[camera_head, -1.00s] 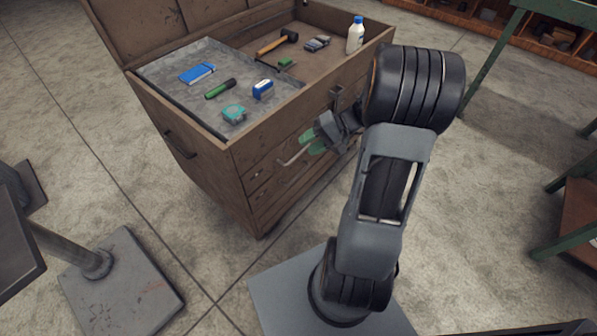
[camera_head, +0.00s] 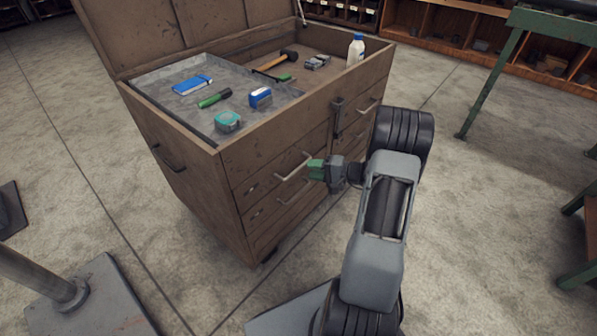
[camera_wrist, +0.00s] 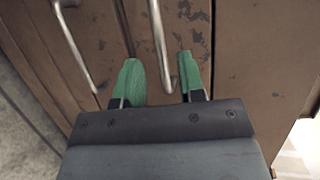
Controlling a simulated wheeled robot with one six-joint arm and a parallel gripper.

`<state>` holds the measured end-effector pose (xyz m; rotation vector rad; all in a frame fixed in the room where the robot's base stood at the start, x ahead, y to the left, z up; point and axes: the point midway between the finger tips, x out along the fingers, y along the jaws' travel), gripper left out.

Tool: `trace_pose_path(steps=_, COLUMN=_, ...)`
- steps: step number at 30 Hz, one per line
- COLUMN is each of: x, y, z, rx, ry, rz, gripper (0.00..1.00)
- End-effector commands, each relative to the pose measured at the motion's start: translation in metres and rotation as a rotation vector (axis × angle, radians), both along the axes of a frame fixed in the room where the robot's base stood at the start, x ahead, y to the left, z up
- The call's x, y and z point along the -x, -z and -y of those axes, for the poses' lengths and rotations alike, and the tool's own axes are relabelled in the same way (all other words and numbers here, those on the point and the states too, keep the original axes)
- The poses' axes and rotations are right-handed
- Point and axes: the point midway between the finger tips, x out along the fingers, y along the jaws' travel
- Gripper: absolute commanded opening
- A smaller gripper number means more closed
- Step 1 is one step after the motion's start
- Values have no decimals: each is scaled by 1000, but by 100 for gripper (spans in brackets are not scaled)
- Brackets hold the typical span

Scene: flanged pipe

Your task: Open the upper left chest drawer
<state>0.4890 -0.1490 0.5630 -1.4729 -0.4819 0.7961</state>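The wooden chest (camera_head: 190,170) stands with its lid up. Its upper left drawer (camera_head: 250,188) looks shut and has a grey bar handle (camera_head: 293,168). My gripper (camera_head: 317,169) has green fingertips and is open at the right end of this handle. In the wrist view the handle (camera_wrist: 159,40) runs into the gap between the two green fingers (camera_wrist: 163,78), with space on both sides. I cannot tell how deep the bar sits between them. The lower drawer's handle (camera_wrist: 76,45) lies to the left in that view and below in the head view (camera_head: 294,192).
The chest top holds a grey tray (camera_head: 160,88) with a blue box, a green marker and a tape measure, plus a hammer and a white bottle (camera_head: 355,50). A latch (camera_head: 337,115) hangs on the front. A green-legged table (camera_head: 490,70) stands right.

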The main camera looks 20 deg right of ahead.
Motion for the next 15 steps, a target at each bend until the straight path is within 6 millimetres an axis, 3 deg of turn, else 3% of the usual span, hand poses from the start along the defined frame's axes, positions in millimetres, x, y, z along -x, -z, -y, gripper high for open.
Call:
trace_pose_path(steps=6, x=-22, y=8, z=-25, rx=1, ry=-3, rz=0, gripper=36)
trace_pose_path(steps=15, x=-35, y=10, z=-39, rx=0, ry=-1, rz=-1, gripper=36)
